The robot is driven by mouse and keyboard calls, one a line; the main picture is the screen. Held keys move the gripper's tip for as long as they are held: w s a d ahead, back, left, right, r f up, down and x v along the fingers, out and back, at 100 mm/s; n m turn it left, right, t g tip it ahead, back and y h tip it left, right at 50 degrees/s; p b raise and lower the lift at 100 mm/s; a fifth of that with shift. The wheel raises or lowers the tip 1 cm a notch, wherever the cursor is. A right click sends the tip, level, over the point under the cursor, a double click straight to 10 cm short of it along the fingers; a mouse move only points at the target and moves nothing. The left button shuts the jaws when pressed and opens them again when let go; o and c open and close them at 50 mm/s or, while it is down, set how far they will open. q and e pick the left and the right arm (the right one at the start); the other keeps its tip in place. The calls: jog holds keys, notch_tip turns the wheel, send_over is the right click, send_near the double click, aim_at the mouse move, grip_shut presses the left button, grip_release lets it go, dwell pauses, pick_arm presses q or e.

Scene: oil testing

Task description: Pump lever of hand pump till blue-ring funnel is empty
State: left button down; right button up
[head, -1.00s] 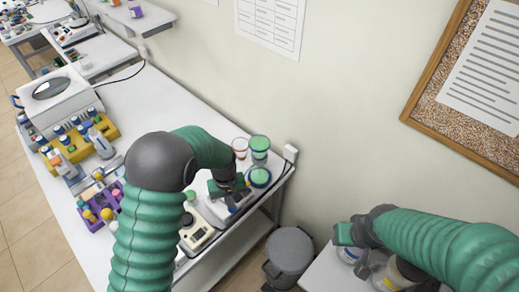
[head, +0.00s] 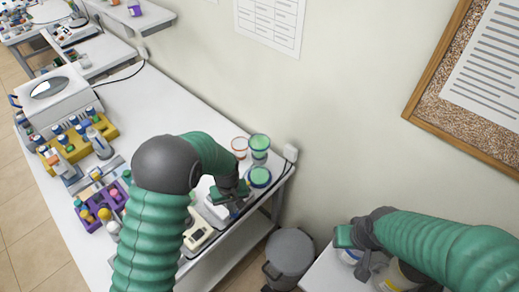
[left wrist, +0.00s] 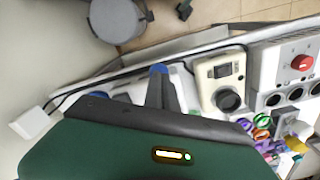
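My left gripper (head: 232,193) is low over a white device (head: 213,212), likely the hand pump, near the table's far right corner. The gripper and arm cover much of it, and I cannot make out the lever in the head view. In the left wrist view a dark grey upright piece with a blue tip (left wrist: 159,70) stands over white parts; whether it is lever or finger is unclear. A round vessel with a blue rim and green contents (head: 260,177) stands right beside the left gripper. My right gripper (head: 355,248) hangs over the right table; its opening is unclear.
A green-topped vessel (head: 260,143) and an orange-rimmed cup (head: 239,144) stand by the wall. A cream instrument (head: 198,235) is close to my left arm. A yellow rack (head: 75,146) and purple rack (head: 97,209) stand left. A grey bin (head: 289,255) is between the tables.

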pick_arm(q)
jog(key=shift+f+b, duration=0.5)
jog(key=shift+f, duration=0.35)
notch_tip(320, 180, up, 8)
jog(key=w+a+p, duration=0.1)
jog(key=p, duration=0.5)
jog(key=shift+a, duration=0.3)
jog(key=shift+w+f, duration=0.1)
dwell(0.9)
